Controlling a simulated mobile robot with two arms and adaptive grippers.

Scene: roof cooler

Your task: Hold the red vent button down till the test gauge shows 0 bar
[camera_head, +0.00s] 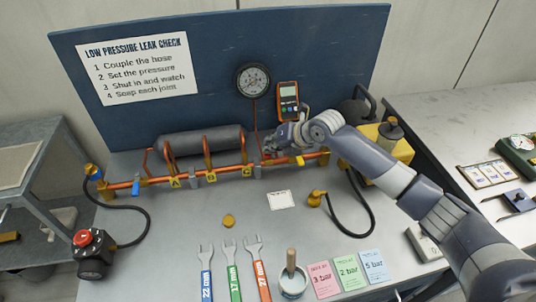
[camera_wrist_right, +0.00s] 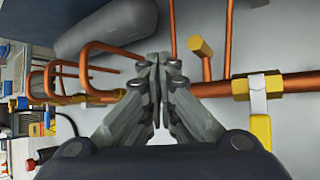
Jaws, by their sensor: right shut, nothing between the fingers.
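A red button (camera_head: 83,238) sits on top of a dark housing (camera_head: 95,262) at the left front of the bench. A small red part (camera_wrist_right: 30,163) shows at the lower left of the wrist view, perhaps the same button. A round dark-rimmed gauge (camera_head: 252,80) is on the blue back panel; its reading is too small to tell. My right gripper (camera_head: 272,153) is by the copper pipework, far to the right of the button. In the wrist view its fingers (camera_wrist_right: 158,62) are together and empty, near the pipes. My left gripper is not in view.
A grey cylinder (camera_head: 200,142) lies behind the copper pipe (camera_head: 215,174). A yellow-handled valve (camera_wrist_right: 260,130) is close to my right gripper. A black hose (camera_head: 146,222) runs to the button housing. Wrenches, a pot (camera_head: 292,284) and coloured cards line the front. The bench middle is mostly clear.

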